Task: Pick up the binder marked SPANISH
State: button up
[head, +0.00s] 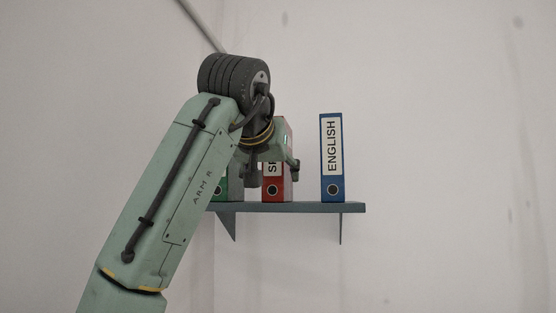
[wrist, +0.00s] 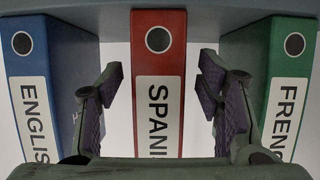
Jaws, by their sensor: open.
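The red SPANISH binder (head: 272,194) stands upright on the wall shelf, partly hidden behind my gripper in the head view. Only the start of its label shows there. In the wrist view the binder (wrist: 158,68) is in the middle, with its label reading "SPANI" before my gripper's body cuts it off. My gripper (head: 274,174) is open in front of the binder. In the wrist view its fingers (wrist: 161,78) are spread to the left and right of the red spine, with visible gaps on both sides.
The blue ENGLISH binder (head: 331,160) stands right of the red one, with a gap. The green FRENCH binder (wrist: 283,75) is on the other side, mostly hidden by my arm in the head view. The shelf (head: 310,207) has some bare room at its right end.

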jog(key=shift+p+x, duration=1.1)
jog(key=shift+x, duration=1.7)
jog(key=shift+d+r, duration=0.1)
jog(key=shift+c, duration=0.4)
grip_shut()
